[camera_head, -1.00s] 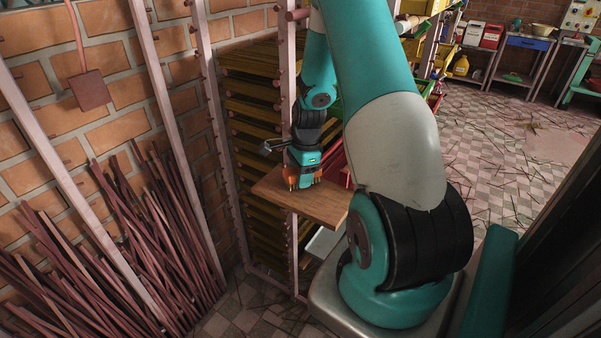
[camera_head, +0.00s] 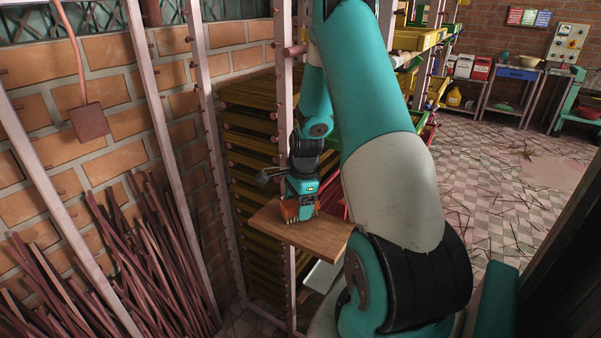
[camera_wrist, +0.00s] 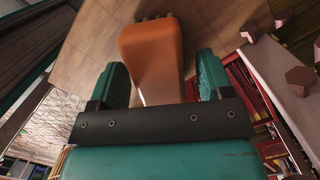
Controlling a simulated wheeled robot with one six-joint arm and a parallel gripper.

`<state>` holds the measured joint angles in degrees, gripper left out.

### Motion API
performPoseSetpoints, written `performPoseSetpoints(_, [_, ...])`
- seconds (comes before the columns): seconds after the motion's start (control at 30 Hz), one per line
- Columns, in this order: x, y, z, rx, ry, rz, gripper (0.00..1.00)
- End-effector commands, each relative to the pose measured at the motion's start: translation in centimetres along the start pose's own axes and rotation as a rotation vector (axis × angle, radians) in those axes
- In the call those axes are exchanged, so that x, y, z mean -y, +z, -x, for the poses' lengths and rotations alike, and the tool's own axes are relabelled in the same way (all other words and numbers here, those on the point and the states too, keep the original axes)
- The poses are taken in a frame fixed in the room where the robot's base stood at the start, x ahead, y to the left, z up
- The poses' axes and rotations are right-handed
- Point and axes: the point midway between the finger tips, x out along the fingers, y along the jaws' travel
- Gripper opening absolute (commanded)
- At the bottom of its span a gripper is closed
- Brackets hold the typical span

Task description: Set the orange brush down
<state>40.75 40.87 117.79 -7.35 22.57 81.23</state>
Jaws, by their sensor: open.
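The orange brush (camera_head: 292,209) is at the wooden board (camera_head: 325,236), its bristle end down toward the board. In the wrist view the brush (camera_wrist: 154,58) lies between the two teal fingers of my gripper (camera_wrist: 160,80), with a gap on each side. My gripper (camera_head: 299,203) is open around the brush and just above the board. The wrist view shows the board (camera_wrist: 95,40) behind the brush. The exact contact between bristles and board is too small to tell.
A pink-framed rack (camera_head: 284,150) with stacked yellow trays (camera_head: 250,150) stands behind the board. Thin reddish sticks (camera_head: 120,260) lean on the brick wall at left. A blue-drawer table (camera_head: 521,72) stands far right. Checkered floor with scattered sticks lies between.

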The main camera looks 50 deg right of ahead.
Motion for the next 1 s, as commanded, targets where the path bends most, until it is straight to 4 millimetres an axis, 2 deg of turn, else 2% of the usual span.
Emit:
performPoseSetpoints(0.17, [0.9, 0.5, 4.1, -0.002, -0.01, 0.002, 0.73])
performPoseSetpoints(0.3, [0.8, 0.4, 8.1, -0.002, -0.009, -0.001, 0.73])
performPoseSetpoints(0.5, [0.8, 0.4, 12.7, -0.001, -0.006, 0.0, 0.73])
performPoseSetpoints(0.7, [0.7, 0.5, 15.4, -0.001, -0.003, 0.0, 0.73])
performPoseSetpoints(0.9, [0.7, 0.5, 16.1, 0.0, -0.001, 0.002, 0.73])
performPoseSetpoints(0.97, [0.6, 1.2, 16.2, 0.002, -0.001, 0.035, 0.73])
performPoseSetpoints(1.0, [0.3, 2.3, 16.3, 0.005, -0.003, 0.089, 0.73])
